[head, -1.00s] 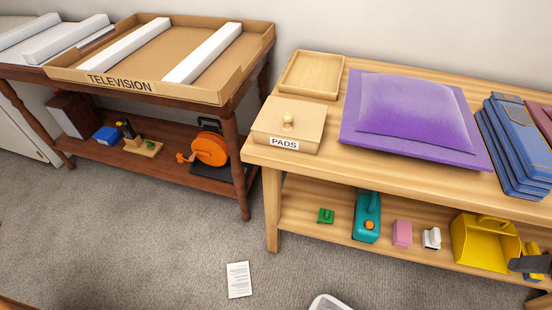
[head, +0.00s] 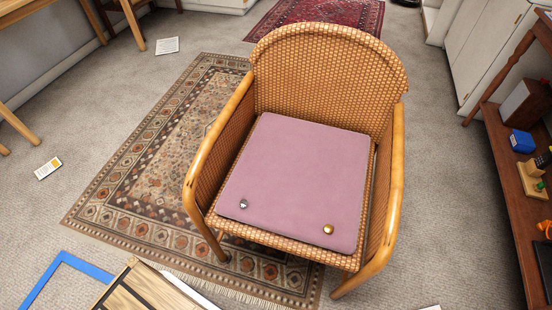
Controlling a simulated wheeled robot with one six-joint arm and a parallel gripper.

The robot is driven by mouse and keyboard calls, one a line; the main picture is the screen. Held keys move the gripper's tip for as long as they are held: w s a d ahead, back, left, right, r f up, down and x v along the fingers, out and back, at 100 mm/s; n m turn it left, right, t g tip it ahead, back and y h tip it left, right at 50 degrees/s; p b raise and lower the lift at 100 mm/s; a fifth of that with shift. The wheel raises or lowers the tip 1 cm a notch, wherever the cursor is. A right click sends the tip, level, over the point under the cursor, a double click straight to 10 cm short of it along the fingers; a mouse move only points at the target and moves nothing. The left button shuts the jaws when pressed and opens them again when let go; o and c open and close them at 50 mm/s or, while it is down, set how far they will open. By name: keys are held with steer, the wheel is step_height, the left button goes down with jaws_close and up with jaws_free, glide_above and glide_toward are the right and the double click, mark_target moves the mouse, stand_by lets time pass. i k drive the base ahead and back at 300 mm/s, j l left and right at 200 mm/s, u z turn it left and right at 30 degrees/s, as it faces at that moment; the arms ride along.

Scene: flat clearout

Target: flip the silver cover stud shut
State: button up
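A wicker armchair (head: 325,55) stands on a patterned rug. A pink seat cushion (head: 297,175) lies on its seat. A silver stud (head: 243,204) sits at the cushion's front left corner. A gold stud (head: 328,229) sits near its front right corner. The silver stud is too small to tell whether it is open or shut. My gripper is not in view.
The patterned rug (head: 150,160) lies under and left of the chair. A blue frame (head: 62,268) and a wooden slatted thing (head: 150,288) are at the bottom left. A dark wooden shelf (head: 508,160) stands at the right. Grey carpet is clear between chair and shelf.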

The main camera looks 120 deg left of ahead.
mark_target(243, 205)
steer(key=u, duration=3.4)
steer(key=k+l, duration=0.4)
steer(key=l, duration=0.2)
steer(key=u, duration=0.05)
